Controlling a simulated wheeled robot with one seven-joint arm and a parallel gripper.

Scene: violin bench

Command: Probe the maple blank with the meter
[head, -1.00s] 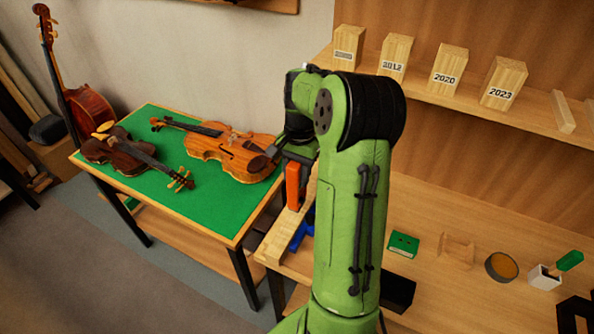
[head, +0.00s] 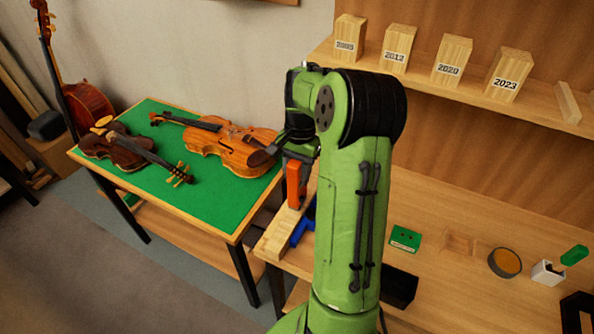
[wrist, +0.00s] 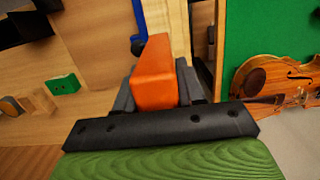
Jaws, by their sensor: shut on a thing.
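The meter looks to be the orange block (head: 294,185), upright in my gripper (head: 297,155). In the wrist view the orange meter (wrist: 153,75) sits between the grey fingers of my gripper (wrist: 160,92), which is shut on it. The maple blank appears to be the long pale wooden piece (head: 274,238) at the bench's left end, also seen in the wrist view (wrist: 169,22). The meter's lower end is at or just above the blank; I cannot tell whether they touch.
A blue clamp-like part (head: 305,222) is beside the blank. A green-topped table (head: 205,205) with two violins stands at left. A small green box (head: 405,239), a round dish (head: 505,262) and a white cup (head: 548,272) are on the bench. Dated wooden blocks line the shelf above.

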